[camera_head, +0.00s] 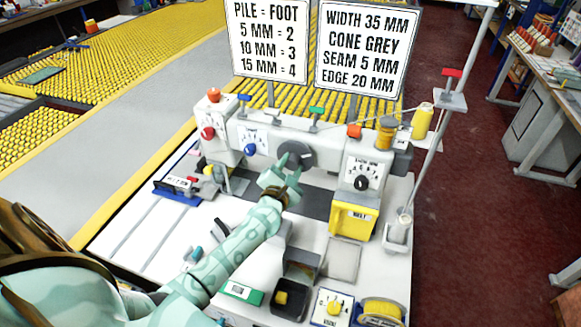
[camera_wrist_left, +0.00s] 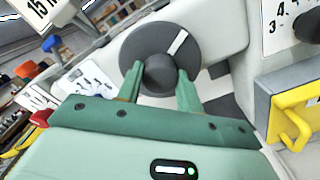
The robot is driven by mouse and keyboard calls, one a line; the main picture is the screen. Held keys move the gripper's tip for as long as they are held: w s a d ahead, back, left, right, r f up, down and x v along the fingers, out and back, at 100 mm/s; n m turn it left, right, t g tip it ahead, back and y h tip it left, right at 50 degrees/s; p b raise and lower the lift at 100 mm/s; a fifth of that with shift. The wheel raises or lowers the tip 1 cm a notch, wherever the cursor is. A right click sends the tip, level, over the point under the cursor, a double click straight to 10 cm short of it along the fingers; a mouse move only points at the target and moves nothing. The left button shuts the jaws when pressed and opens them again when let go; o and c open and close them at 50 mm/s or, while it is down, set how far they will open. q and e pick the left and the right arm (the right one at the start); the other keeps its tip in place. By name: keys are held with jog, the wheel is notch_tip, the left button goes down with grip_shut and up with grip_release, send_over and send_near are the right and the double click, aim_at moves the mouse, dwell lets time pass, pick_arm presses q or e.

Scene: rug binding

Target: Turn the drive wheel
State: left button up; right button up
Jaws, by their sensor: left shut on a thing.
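The drive wheel (camera_head: 299,154) is a dark grey disc with a central hub on the front of the white machine. In the left wrist view the drive wheel (camera_wrist_left: 150,38) shows a white mark at its upper right. My left gripper (camera_head: 284,172), pale green, reaches up to the wheel from below. In the left wrist view its two fingers (camera_wrist_left: 158,80) stand on either side of the dark round hub and are shut on it. The right gripper is in neither view.
The machine carries a red knob (camera_head: 208,133), a blue knob (camera_head: 250,149) and a numbered dial (camera_head: 361,183). A yellow bin (camera_head: 350,221) sits at its right. Two signs (camera_head: 367,45) stand behind. Small trays and a yellow spool (camera_head: 381,311) occupy the table's front right.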

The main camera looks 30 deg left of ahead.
pick_arm(q)
jog(key=shift+f, duration=0.1)
jog(key=o, duration=1)
jog(key=v, duration=1.6)
jog(key=shift+s, duration=0.25)
jog(key=shift+f, duration=0.1)
